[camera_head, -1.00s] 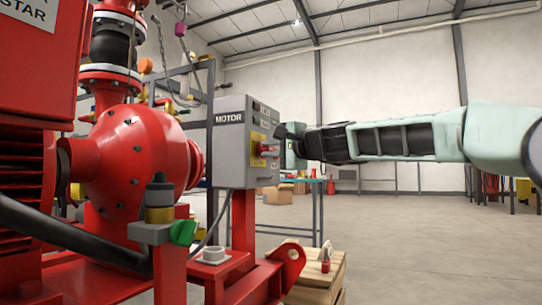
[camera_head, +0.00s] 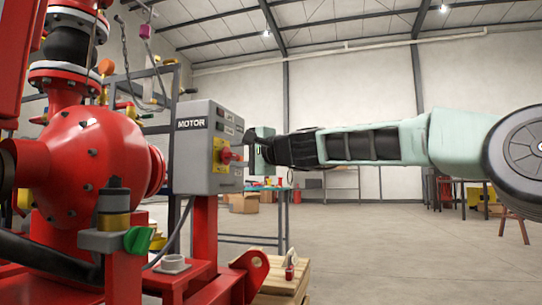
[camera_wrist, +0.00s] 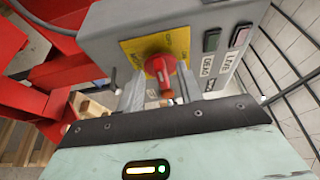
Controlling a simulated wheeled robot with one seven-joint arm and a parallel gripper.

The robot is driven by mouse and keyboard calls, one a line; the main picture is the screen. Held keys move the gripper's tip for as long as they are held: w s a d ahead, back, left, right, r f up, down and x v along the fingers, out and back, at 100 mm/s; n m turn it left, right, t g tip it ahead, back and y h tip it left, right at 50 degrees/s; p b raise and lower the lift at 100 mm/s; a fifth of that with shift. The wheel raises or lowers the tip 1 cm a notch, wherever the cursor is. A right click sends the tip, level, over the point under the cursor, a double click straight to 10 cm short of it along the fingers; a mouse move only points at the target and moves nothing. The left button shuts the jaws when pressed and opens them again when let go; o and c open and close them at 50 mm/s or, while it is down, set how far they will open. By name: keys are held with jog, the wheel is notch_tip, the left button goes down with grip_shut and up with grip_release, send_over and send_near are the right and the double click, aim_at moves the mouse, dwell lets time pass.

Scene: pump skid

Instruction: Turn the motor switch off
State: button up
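The grey motor switch box (camera_head: 195,165), labelled MOTOR, stands on a red post left of centre in the head view. Its red rotary switch (camera_head: 228,156) sits on a yellow plate facing right. In the wrist view the red switch (camera_wrist: 161,68) has its handle pointing down the picture, towards my gripper's palm. My gripper (camera_wrist: 160,82) is open, with one silver finger on each side of the handle. Gaps seem to show beside the handle; contact cannot be told. In the head view my gripper (camera_head: 256,152) is at the box's right side, its fingers mostly hidden.
Red pump casing (camera_head: 85,165) and pipes fill the left. A wooden crate (camera_head: 284,285) is below.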

jog(key=b+v, duration=0.5)
jog(key=v, duration=1)
jog(key=shift+s+b, duration=0.25)
jog(key=shift+b, duration=0.15)
jog(key=shift+f, duration=0.1)
jog(key=s+a+f+n+g+h+p, duration=0.2)
jog(key=s+a+f+n+g+p, duration=0.15)
jog(key=s+a+f+p, duration=0.35)
jog(key=s+f+n+g+h+p, duration=0.4)
jog(key=s+f+n+g+p, duration=0.15)
jog(key=s+f, duration=0.65)
jog(key=s+d+f+n+g+h+p, duration=0.25)
jog(key=s+d+f+n+p, duration=0.2)
jog(key=s+d, duration=0.3)
jog(key=s+d+f+n+g+h+p, duration=0.1)
jog(key=s+d+f+n+h+p, duration=0.3)
jog(key=s+d, duration=0.4)
notch_tip(320, 180, up, 36)
jog(key=s+a+m+p, duration=0.1)
jog(key=p, duration=3.6)
jog(key=shift+r, duration=0.2)
jog(key=shift+s+a+m+t, duration=0.15)
jog(key=shift+m+t, duration=0.1)
